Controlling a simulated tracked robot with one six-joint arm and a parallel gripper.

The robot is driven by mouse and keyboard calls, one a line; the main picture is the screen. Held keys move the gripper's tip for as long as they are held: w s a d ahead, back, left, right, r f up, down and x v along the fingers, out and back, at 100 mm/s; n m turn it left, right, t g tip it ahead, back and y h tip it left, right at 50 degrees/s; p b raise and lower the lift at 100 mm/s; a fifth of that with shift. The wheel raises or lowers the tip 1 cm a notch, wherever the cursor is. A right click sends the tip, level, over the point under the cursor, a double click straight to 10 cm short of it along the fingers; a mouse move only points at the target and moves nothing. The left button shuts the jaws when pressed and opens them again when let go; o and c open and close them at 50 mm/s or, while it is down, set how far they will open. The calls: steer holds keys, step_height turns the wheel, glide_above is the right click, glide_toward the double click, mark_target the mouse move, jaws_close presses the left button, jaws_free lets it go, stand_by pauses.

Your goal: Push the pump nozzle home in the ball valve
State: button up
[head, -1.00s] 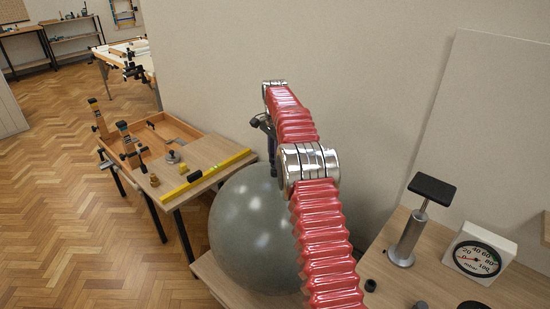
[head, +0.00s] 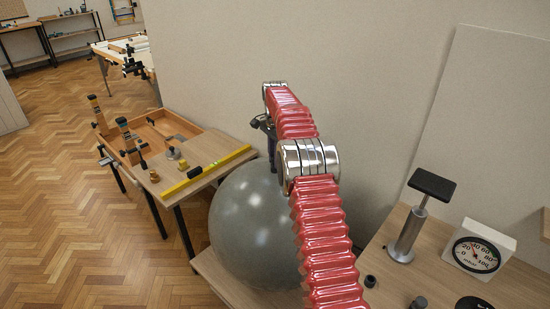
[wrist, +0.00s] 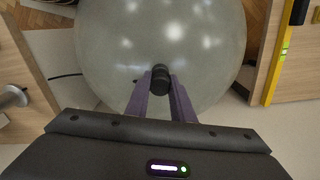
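The large grey ball (head: 240,225) rests on a low wooden top in the head view, partly behind my red arm. It fills the upper middle of the wrist view (wrist: 110,45). My gripper (wrist: 160,84) has its two purple fingers on either side of the black pump nozzle (wrist: 161,76) and appears shut on it. The nozzle is in front of the ball's surface; whether its tip touches cannot be told. A small dark mark (wrist: 135,81) on the ball beside it may be the valve. In the head view, my gripper (head: 266,140) is partly hidden by the arm.
A pump with a black handle (head: 432,185) and a round-dial gauge (head: 477,249) stand on the bench at right. A table at left carries a yellow level (head: 205,176) and clamps (head: 127,139). A wall is close behind the arm. Parquet is clear at front left.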

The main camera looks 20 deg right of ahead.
steer(key=o, duration=0.5)
steer(key=shift+r, duration=0.1)
steer(key=shift+r, duration=3.6)
